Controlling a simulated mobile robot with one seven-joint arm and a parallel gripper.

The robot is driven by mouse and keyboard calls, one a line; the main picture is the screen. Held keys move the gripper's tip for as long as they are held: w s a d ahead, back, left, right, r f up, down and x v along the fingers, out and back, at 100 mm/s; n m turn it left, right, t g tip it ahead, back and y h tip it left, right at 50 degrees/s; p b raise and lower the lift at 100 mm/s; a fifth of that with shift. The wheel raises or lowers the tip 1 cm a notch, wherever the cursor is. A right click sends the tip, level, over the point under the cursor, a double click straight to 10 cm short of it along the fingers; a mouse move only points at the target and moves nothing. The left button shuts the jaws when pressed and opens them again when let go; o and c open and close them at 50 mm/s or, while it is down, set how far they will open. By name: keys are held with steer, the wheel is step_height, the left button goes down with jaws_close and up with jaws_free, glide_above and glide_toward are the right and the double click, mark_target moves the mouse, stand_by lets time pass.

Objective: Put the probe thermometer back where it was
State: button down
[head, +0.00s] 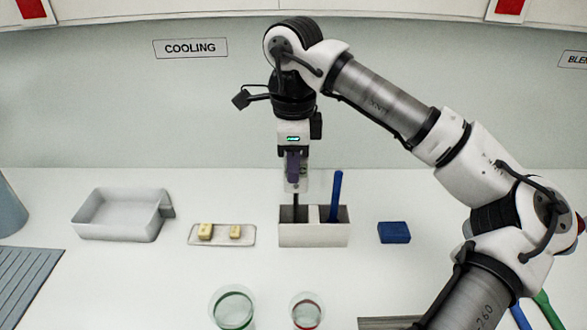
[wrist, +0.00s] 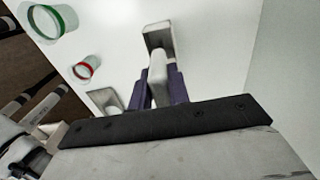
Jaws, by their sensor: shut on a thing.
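The probe thermometer is upright in my gripper. Its pale body (wrist: 157,78) shows between the purple fingers in the wrist view. In the head view its thin dark stem (head: 295,207) points straight down at the left compartment of a pale two-compartment holder (head: 313,240). The stem's lower end seems to be inside that compartment, hidden by the front wall; I cannot tell how deep. My gripper (head: 296,180) is shut on the thermometer, above the holder. A blue stick (head: 335,195) stands in the right compartment, leaning slightly.
Left of the holder are a tray (head: 221,241) with two yellow pieces and a grey-white bin (head: 117,217). A blue block (head: 394,232) lies to the right. A green-ringed cup (head: 232,307) and a red-ringed cup (head: 306,310) stand in front. A COOLING sign (head: 190,48) is behind.

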steer(key=shift+f, duration=1)
steer(key=shift+f, duration=0.25)
steer(key=c, duration=1.3)
jaws_free()
steer(key=shift+r, duration=0.15)
step_height(320, 180, up, 12)
steer(key=shift+r+b, duration=0.15)
steer(key=shift+b, duration=0.4)
